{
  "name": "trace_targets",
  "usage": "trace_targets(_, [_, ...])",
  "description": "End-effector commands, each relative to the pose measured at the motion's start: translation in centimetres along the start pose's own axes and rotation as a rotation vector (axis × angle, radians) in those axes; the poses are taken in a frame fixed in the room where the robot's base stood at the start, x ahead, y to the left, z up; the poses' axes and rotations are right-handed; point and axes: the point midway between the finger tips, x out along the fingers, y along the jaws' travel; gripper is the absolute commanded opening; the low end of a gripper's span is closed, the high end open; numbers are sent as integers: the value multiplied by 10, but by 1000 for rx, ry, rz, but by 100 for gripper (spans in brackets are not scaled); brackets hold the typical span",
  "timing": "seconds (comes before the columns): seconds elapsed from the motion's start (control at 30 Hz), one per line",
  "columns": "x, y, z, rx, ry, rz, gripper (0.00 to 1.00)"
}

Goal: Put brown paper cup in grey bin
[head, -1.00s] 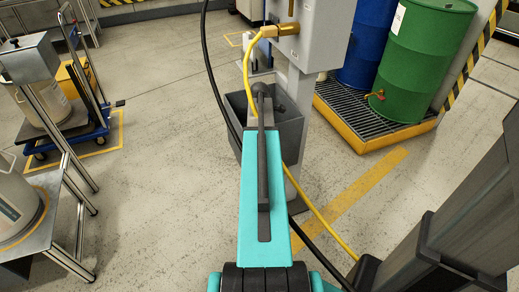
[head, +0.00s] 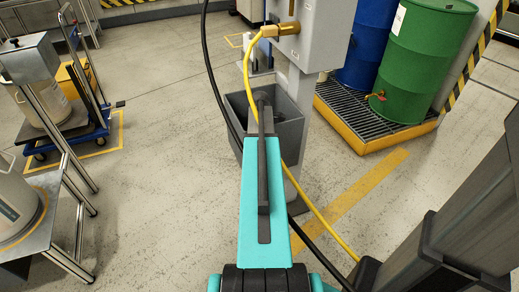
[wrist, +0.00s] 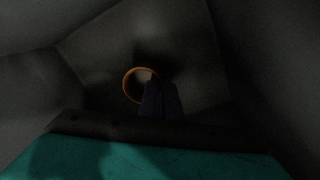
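The grey bin (head: 229,107) stands on the floor at the foot of a grey post, open at the top. My gripper is at the bin's mouth in the head view, with its fingers hidden there by my own arm. In the wrist view, the dark fingers of my gripper (wrist: 160,92) point down into the shadowed bin (wrist: 205,50). The brown paper cup shows as an orange-brown rim (wrist: 126,91) inside the bin, overlapped on its right by the fingers. It is too dark to tell whether the fingers hold the cup or stand apart from it.
A yellow hose (head: 247,72) and a black cable (head: 208,62) hang close by the bin. Blue (head: 366,45) and green (head: 424,62) drums stand on a yellow spill pallet (head: 388,138) at right. A blue trolley (head: 84,138) is at left. Floor left of the bin is clear.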

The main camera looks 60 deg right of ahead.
Motion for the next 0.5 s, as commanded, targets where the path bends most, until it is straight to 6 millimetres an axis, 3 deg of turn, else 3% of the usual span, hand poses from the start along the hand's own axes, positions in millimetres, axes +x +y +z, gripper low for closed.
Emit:
trace_targets(0.1, [3,0,0,0,0,0,0])
trace_targets(0.2, [2,0,0,0,0,0,21])
trace_targets(0.23, [2,0,0,0,0,0,23])
trace_targets(0.5, [2,0,0,1,0,0,23])
